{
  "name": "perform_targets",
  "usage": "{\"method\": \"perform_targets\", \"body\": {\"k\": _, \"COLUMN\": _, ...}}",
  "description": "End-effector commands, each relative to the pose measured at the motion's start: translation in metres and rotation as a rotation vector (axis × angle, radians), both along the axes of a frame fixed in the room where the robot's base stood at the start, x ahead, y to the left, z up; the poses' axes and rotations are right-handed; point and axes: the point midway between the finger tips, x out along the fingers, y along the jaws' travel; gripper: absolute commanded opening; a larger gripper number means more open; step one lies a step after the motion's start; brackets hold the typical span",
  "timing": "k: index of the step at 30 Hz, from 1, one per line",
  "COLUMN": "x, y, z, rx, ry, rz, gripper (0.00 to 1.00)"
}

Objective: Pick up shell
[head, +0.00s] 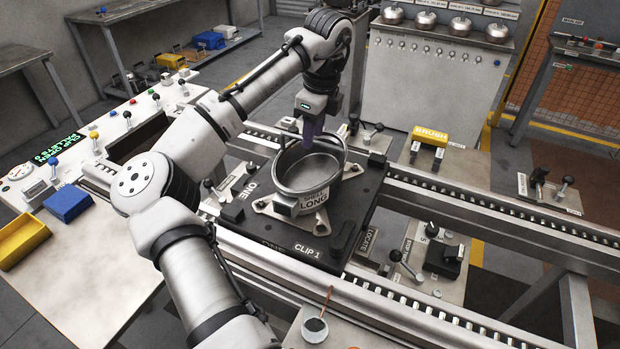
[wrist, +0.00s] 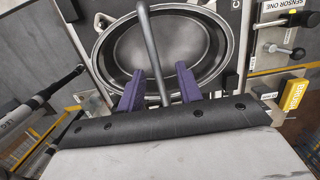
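The shell (head: 292,181) is a grey oval metal vessel with an open top, marked SHELL LONG. It sits upright on a black pallet (head: 290,238) marked CLIP 1. In the wrist view its hollow inside (wrist: 165,52) shows, with a thin grey bar (wrist: 150,45) running across it. My gripper (head: 309,135) points down over the shell's back part. Its two purple fingers also show in the wrist view (wrist: 158,86), apart, with the bar between them and gaps on both sides. I cannot tell how deep the tips reach.
The pallet rests on a roller conveyor (head: 480,215). A yellow BRUSH block (head: 432,133) and lever panels stand to the right. A console with a blue bin (head: 67,203) and a yellow bin (head: 22,240) is at left. A small cup (head: 315,328) stands in front.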

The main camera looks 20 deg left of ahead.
Motion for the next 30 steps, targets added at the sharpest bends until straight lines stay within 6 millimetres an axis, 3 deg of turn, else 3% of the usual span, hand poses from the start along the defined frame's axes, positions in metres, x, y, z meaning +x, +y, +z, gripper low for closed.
{"method": "perform_targets", "body": {"k": 10, "x": -0.003, "y": 0.006, "z": -0.043, "rx": -0.001, "ry": 0.001, "rz": 0.000, "gripper": 0.35}}
{"method": "perform_targets", "body": {"k": 30, "x": -0.002, "y": 0.006, "z": -0.049, "rx": -0.002, "ry": 0.001, "rz": 0.000, "gripper": 0.35}}
